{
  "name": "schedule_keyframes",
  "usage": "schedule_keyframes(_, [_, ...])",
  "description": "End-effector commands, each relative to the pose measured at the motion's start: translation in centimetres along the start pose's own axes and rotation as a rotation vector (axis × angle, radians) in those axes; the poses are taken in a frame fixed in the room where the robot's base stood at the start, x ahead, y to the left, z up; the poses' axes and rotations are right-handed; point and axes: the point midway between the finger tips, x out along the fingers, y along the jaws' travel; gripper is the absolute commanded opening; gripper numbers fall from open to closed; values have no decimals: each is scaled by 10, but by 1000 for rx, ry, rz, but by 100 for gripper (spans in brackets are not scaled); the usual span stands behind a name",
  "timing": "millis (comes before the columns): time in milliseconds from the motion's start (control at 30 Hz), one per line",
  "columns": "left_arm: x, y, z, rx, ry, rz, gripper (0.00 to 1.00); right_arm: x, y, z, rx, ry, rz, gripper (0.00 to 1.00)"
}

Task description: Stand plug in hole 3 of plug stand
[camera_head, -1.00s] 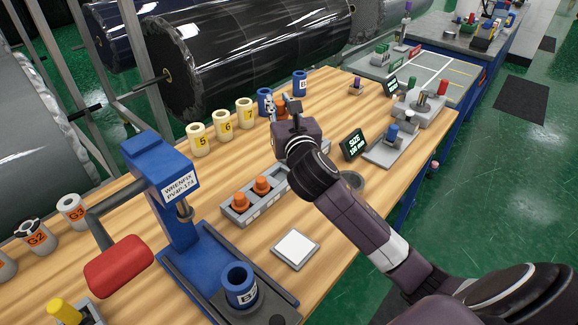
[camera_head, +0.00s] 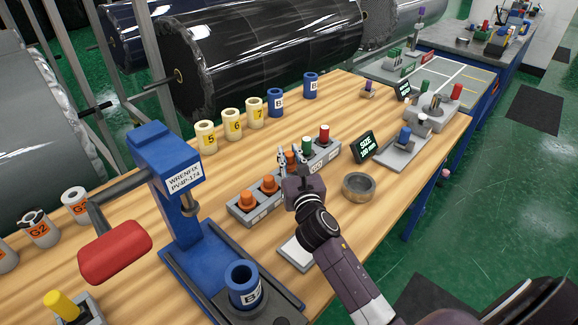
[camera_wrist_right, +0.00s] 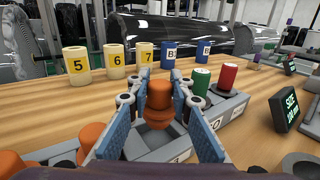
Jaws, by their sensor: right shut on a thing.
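My right gripper (camera_head: 290,160) is shut on an orange plug (camera_wrist_right: 159,103), which is upright between its blue pads in the wrist view. The plug is over a square recess of the grey plug stand (camera_wrist_right: 180,156); I cannot tell whether its lower end is inside the hole. In the head view the stand (camera_head: 243,216) runs diagonally across the table, and the held plug is partly hidden by the gripper. Two other orange plugs, one nearer (camera_head: 248,198) and one farther (camera_head: 269,184), stand in its left holes. My left gripper is not in view.
Right of the held plug, a green plug (camera_wrist_right: 201,80) and a red plug (camera_wrist_right: 228,77) stand in a grey block marked GO. A grey bowl (camera_head: 359,186) and a size display (camera_head: 365,146) are to the right. The blue press (camera_head: 168,190) stands left. Numbered cups (camera_head: 233,124) line the back.

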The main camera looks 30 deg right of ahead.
Motion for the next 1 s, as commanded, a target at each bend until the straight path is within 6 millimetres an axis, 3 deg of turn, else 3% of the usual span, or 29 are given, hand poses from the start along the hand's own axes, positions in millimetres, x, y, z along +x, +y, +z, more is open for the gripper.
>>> schedule_keyframes(33, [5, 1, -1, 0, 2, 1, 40, 0, 0, -14, 3, 6, -1, 0])
schedule_keyframes(200, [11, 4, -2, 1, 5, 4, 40, 0, 0, -32, 1, 3, -1, 0])
schedule_keyframes(633, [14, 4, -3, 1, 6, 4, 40, 0, 0, -38, 0, 2, 0, 0])
schedule_keyframes(667, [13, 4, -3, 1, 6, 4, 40, 0, 0, -37, 0, 2, 0, 23])
schedule_keyframes(700, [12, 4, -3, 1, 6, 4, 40, 0, 0, -36, 0, 3, 0, 27])
schedule_keyframes(800, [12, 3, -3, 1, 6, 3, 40, 0, 0, -36, 0, 3, 0, 37])
schedule_keyframes(1000, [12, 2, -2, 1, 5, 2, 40, 0, 0, -36, 0, 3, 0, 37])
